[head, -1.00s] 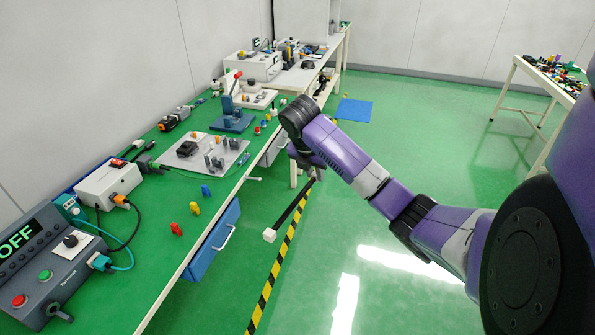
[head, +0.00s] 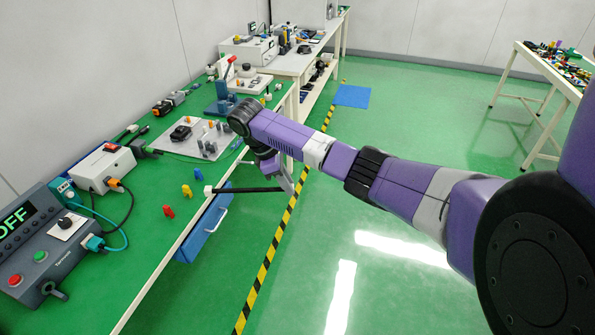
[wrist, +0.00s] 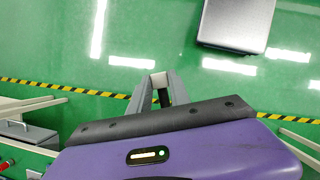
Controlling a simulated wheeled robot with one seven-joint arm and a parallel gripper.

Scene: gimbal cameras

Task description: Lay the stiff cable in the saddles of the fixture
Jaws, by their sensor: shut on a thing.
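The stiff cable (head: 245,190) is a straight black rod with a white block on its left end, roughly level in the head view, in front of the green table's edge and above the floor. My gripper (head: 284,184) is shut on it near its right end. In the wrist view, my fingers (wrist: 161,90) have a dark piece of the cable between them; the rest of it is hidden there. My arm hides part of that area, and the saddles are too small to make out clearly.
Red and yellow pegs (head: 187,191) stand on the green table (head: 150,230) near its front edge. A blue drawer (head: 205,228) juts out below that edge. A control box (head: 45,240) and a white power unit (head: 104,166) stand at left.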

